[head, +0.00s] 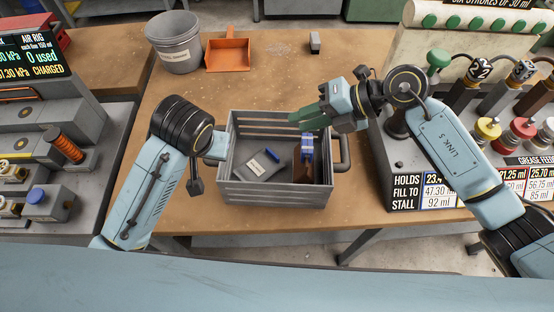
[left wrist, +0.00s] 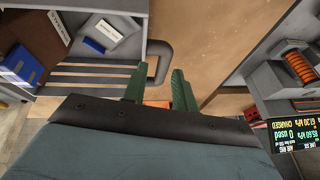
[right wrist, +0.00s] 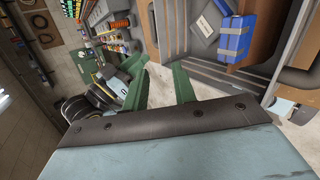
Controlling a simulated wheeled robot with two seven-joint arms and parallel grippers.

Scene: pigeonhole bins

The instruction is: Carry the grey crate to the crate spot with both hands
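The grey slatted crate (head: 275,192) sits on the brown bench, with a dark handle at each end. It holds a labelled grey box (head: 258,166), a small blue piece (head: 272,155) and a blue-and-brown item (head: 306,150). My left gripper (left wrist: 160,84) is at the crate's left end; its green fingers are apart, close to the left handle (left wrist: 158,58), and I cannot tell whether they touch it. My right gripper (head: 308,115) is open and empty above the crate's back right corner, apart from the right handle (head: 344,153). I cannot make out a marked crate spot.
A grey bucket (head: 176,45), an orange dustpan (head: 229,54) and a small grey block (head: 315,42) stand at the back of the bench. Machines with knobs and signs flank the bench at left and right. Bare bench lies behind the crate.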

